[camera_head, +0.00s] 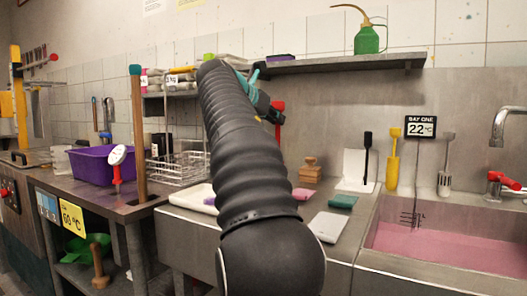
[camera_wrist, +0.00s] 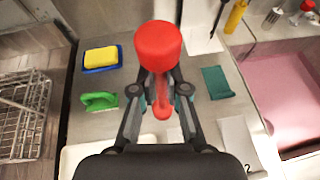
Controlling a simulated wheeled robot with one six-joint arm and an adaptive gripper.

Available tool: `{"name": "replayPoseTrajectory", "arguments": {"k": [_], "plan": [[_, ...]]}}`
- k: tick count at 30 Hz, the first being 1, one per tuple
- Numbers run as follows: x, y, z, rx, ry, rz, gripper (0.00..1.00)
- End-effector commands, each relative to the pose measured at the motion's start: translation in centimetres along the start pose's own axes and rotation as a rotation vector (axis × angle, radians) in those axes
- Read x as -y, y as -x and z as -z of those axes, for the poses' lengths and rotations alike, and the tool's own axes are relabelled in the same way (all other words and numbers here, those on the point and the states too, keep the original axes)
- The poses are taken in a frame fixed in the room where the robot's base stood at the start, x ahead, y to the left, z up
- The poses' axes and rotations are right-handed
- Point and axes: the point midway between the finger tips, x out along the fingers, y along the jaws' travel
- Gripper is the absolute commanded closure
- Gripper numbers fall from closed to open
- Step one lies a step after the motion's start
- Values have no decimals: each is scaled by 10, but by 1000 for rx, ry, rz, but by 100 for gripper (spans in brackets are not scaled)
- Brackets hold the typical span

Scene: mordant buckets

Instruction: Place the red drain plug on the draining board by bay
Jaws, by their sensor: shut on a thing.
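The red drain plug (camera_wrist: 158,45) has a wide round head, a thin stem and a small knob at the lower end. My gripper (camera_wrist: 162,92) is shut on its stem and holds it above the steel draining board (camera_wrist: 110,126). In the head view my gripper (camera_head: 264,100) is raised in front of the back wall, partly hidden by my arm, and part of the red plug (camera_head: 279,106) shows beside it. The plug appears clear of the board.
A yellow-and-blue sponge (camera_wrist: 101,57), green brush (camera_wrist: 99,101), green pad (camera_wrist: 216,82) and white card (camera_wrist: 238,138) lie on the board. A basin of pink liquid (camera_head: 450,250) is at right. A wire basket (camera_head: 178,168) and purple tub (camera_head: 92,165) stand left. A shelf (camera_head: 345,63) overhangs.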

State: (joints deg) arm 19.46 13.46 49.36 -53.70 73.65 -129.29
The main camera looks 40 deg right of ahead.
Motion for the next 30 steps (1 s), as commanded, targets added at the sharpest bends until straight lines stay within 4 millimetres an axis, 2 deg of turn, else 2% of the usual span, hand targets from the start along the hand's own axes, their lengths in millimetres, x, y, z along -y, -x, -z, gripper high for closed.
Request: {"name": "replayPoseTrajectory", "arguments": {"k": [3,10,17,24,30], "plan": [[-24,-15,11,-1,4,-2,100],[-54,-34,23,0,1,-2,100],[-53,-38,32,1,2,-1,100],[-52,-46,54,0,1,-1,100],[-52,-49,60,2,0,-2,100]]}}
